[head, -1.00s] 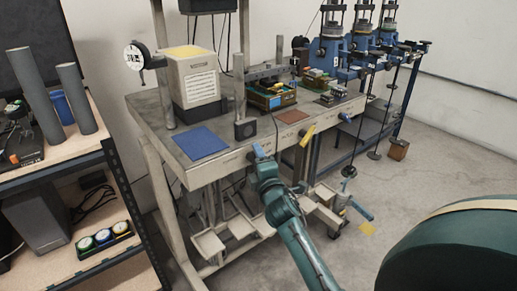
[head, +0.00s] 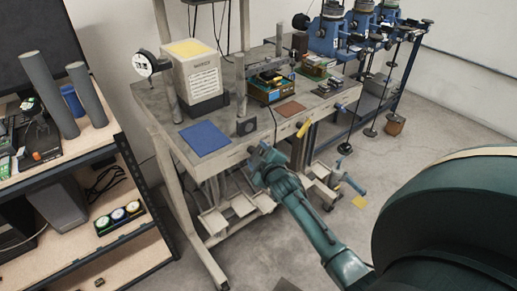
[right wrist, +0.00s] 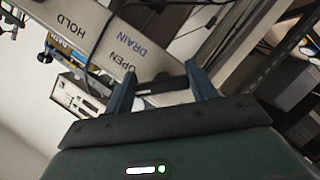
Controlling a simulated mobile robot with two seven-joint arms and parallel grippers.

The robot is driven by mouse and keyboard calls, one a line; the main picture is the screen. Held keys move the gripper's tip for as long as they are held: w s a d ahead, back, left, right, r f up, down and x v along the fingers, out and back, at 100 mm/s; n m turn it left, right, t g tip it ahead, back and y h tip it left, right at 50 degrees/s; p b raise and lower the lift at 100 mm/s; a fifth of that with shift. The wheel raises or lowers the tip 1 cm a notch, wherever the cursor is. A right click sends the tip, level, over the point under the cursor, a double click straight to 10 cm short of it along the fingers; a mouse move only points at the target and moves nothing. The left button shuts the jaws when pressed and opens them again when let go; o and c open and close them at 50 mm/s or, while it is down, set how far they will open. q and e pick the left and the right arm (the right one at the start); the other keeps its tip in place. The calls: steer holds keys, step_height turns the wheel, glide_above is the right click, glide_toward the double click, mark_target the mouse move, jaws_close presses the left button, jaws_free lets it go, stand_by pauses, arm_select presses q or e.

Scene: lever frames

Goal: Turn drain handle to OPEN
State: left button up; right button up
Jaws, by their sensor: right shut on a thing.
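The bench's front panel (right wrist: 98,38) shows there with the words HOLD, DRAIN and OPEN just beyond the fingers. My left gripper is not in view.
A yellow handle (head: 303,128) and another blue handle (head: 341,107) sit farther right along the bench edge. A blue mat (head: 205,138) lies on top. A shelf (head: 75,160) stands at the left. Open floor (head: 440,110) lies to the right.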

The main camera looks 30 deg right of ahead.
stand_by(0.5)
steer(key=o, duration=1)
steer(key=shift+s, duration=0.15)
steer(key=v, duration=1.3)
steer(key=shift+d+r, duration=0.1)
steer(key=s+a+f+m+g+y, duration=0.1)
steer(key=s+a+f+y, duration=0.1)
steer(key=s+a+f, duration=0.2)
steer(key=s+a+f+m+g+y, duration=0.2)
steer(key=s+a+f, duration=0.2)
steer(key=s+a, duration=0.2)
steer(key=s+a+f+m+g+y, duration=0.1)
steer(key=s+a+f+y, duration=0.1)
steer(key=s+a+f, duration=0.3)
steer(key=shift+s+a+m+g, duration=0.2)
steer(key=shift+a+m+g, duration=0.15)
steer(key=shift+a, duration=1.15)
